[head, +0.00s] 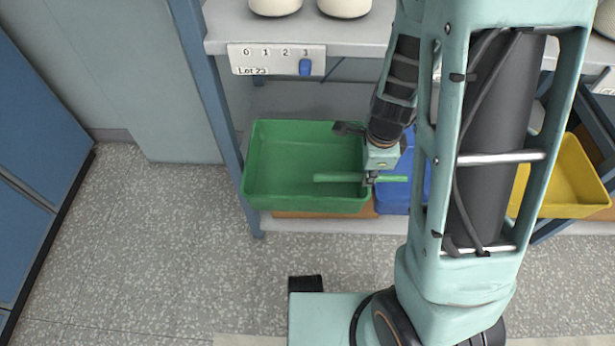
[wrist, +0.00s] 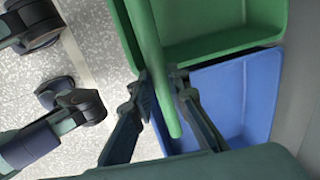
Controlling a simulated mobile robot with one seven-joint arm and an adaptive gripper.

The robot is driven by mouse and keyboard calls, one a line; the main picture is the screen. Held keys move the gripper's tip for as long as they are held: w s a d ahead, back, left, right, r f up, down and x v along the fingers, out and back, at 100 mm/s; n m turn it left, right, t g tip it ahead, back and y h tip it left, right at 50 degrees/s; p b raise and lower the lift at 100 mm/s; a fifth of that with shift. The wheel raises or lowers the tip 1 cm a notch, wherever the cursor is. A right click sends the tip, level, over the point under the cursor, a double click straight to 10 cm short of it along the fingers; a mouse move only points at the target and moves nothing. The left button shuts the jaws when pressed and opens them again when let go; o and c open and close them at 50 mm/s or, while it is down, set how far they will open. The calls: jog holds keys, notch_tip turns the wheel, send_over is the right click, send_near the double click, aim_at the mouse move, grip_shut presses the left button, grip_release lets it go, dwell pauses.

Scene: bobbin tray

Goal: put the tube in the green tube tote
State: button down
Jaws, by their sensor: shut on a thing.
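My gripper (head: 369,179) is shut on a green tube (head: 340,178) and holds it level, near its middle. In the head view the tube's left part lies over the right side of the green tote (head: 255,165), and its right part reaches over the blue tote (head: 415,190). In the wrist view the tube (wrist: 152,45) runs between the two fingers (wrist: 162,95), with the green tote (wrist: 225,42) and the blue tote (wrist: 262,95) behind it. The green tote's visible inside is empty. The tube's height above the rims is hard to tell.
A yellow tote (head: 565,180) stands further right on the same low shelf, partly behind my arm. The upper shelf (head: 300,38) carries white rounded objects (head: 344,5) and a label strip (head: 277,59) with a blue marker. A blue post (head: 212,90) stands at the left; the floor in front is clear.

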jog(key=a+f, duration=0.1)
jog(key=a, duration=0.1)
jog(key=w+a+f+b, duration=0.1)
jog(key=a, duration=0.2)
jog(key=w+a+f+b, duration=0.1)
jog(key=a+f, duration=0.1)
jog(key=a, duration=0.1)
jog(key=shift+f, duration=0.1)
jog(key=b, duration=0.2)
send_over(312, 194)
jog(key=f, duration=0.5)
jog(key=shift+s+d, duration=0.25)
jog(key=shift+s, duration=0.1)
jog(key=shift+a+f, duration=0.1)
jog(key=shift+f, duration=0.05)
jog(key=f+b, duration=0.3)
jog(key=f, duration=0.1)
jog(key=shift+w+a, duration=0.1)
jog(key=shift+a, duration=0.2)
jog(key=shift+r, duration=0.2)
jog(key=shift+f, duration=0.15)
jog(key=c, duration=1.8)
grip_release()
jog(key=shift+c, duration=0.2)
